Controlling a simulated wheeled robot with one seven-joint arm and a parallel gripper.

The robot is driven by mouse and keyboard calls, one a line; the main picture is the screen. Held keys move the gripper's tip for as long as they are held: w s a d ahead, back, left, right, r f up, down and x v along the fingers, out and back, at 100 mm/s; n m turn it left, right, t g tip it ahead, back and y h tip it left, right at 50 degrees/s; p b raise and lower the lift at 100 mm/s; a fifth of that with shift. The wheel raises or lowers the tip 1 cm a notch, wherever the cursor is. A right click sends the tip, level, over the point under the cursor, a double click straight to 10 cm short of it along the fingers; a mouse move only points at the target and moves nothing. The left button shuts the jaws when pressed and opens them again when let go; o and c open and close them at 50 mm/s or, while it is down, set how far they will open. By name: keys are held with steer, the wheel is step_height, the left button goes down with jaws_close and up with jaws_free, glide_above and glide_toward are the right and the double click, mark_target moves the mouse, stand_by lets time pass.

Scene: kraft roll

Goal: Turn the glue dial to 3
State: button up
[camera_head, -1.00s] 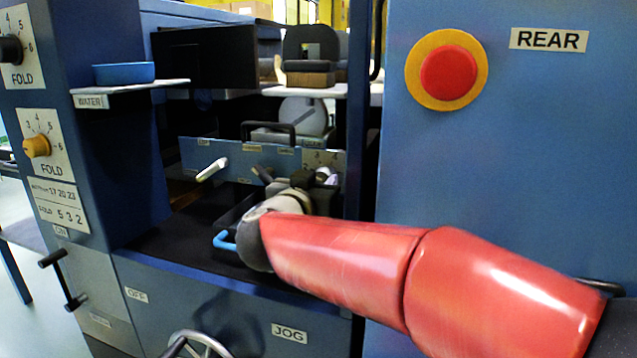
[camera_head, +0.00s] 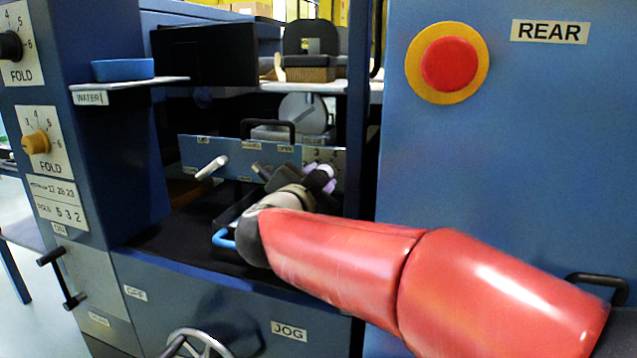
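In the head view, a dial plate (camera_head: 325,156) with small marks sits at the right end of the blue panel inside the machine's recess. It seems to be the glue dial; its lettering is too small to read. My gripper (camera_head: 319,177) is at the end of my red arm, right in front of the plate's lower part. A pale, slightly purple piece shows at the fingers, and I cannot tell whether it is the dial's knob or part of my gripper. The knob's pointer and setting are hidden or too small to read. Contact and finger opening are unclear.
Left of my gripper, a white-tipped lever (camera_head: 212,168) sticks out from the panel. A blue loop handle (camera_head: 222,239) lies below it. Two FOLD dials, one with a yellow knob (camera_head: 36,143), are on the left column. The blue REAR cabinet (camera_head: 500,170) closes off the right.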

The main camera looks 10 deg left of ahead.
steer(key=shift+m+b, duration=0.35)
steer(key=shift+m, duration=0.85)
steer(key=o, duration=1)
steer(key=shift+c, duration=0.2)
steer(key=s+a, duration=0.1)
steer(key=s, duration=0.6)
steer(key=shift+s, duration=0.4)
